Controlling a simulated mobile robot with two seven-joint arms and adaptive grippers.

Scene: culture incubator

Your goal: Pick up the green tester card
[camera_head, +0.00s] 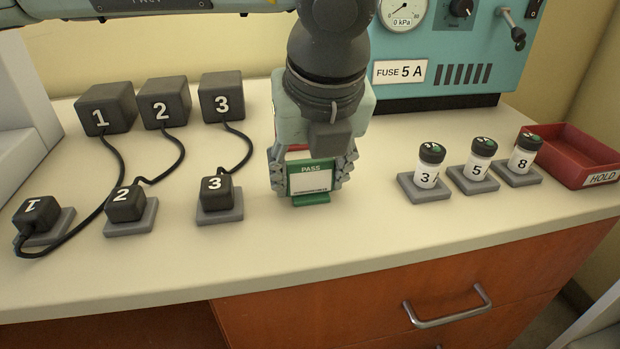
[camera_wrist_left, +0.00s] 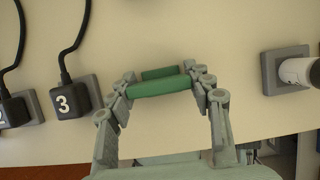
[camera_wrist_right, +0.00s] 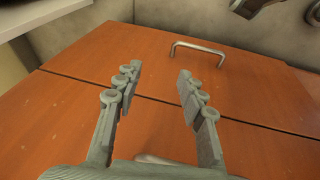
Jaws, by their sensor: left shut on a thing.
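The green tester card (camera_head: 310,178) stands upright in the head view, with a white face and the word PASS on its green top band. My left gripper (camera_head: 313,172) comes down over it and is shut on its two side edges. In the left wrist view the card's green edge (camera_wrist_left: 160,88) spans between the fingers. A green base (camera_head: 311,199) shows at the card's lower edge; I cannot tell whether they touch. My right gripper (camera_wrist_right: 157,85) is open and empty in the right wrist view, in front of the orange drawers.
Black numbered blocks (camera_head: 107,108) with cables to plugs on grey pads (camera_head: 221,212) stand at left. Numbered vials (camera_head: 427,166) on pads and a red HOLD tray (camera_head: 570,160) are at right. A teal panel (camera_head: 440,60) is behind. The counter's front strip is clear.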

